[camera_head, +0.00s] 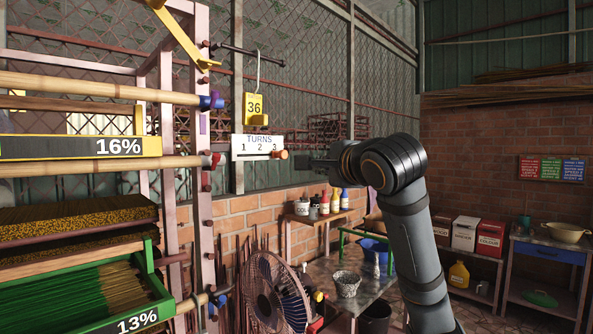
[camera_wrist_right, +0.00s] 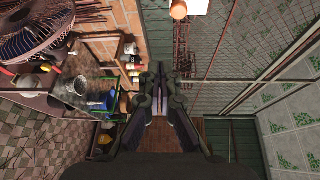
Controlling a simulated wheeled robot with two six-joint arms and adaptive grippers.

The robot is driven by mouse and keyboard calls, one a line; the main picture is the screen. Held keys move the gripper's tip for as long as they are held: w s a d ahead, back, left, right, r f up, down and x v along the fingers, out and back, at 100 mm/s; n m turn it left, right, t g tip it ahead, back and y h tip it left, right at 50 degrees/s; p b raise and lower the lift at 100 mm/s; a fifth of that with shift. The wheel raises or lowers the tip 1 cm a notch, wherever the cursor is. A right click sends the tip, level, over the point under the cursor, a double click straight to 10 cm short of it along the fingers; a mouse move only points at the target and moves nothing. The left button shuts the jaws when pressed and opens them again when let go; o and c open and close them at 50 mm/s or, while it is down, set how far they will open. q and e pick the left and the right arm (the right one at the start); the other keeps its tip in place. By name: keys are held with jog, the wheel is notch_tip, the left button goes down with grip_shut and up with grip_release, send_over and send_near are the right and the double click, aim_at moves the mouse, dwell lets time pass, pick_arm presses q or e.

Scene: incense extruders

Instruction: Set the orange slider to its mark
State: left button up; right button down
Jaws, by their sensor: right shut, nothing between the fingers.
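The orange slider (camera_head: 280,155) is a short round knob at the right end of the slot on a white plate (camera_head: 257,147) marked TURNS with 1, 2 and 3. It sits to the right of the 3. My right gripper (camera_head: 300,163) points left, just right of the slider and slightly lower in the picture. Its fingers (camera_wrist_right: 157,72) are shut and empty, apart from the knob in the wrist view. My left gripper is out of view.
A yellow tag (camera_head: 255,109) reading 36 hangs above the plate. A pink rack post (camera_head: 204,150) with bamboo poles stands to the left. A fan (camera_head: 275,290) and a table with a bucket (camera_head: 347,284) are below. The space around my right gripper looks clear.

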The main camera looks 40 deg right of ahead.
aim_at(280, 154)
jog(key=w+r+p, duration=0.2)
jog(key=w+p, duration=0.6)
jog(key=shift+w+m, duration=0.2)
jog(key=shift+m, duration=0.2)
jog(key=shift+w+f, duration=0.15)
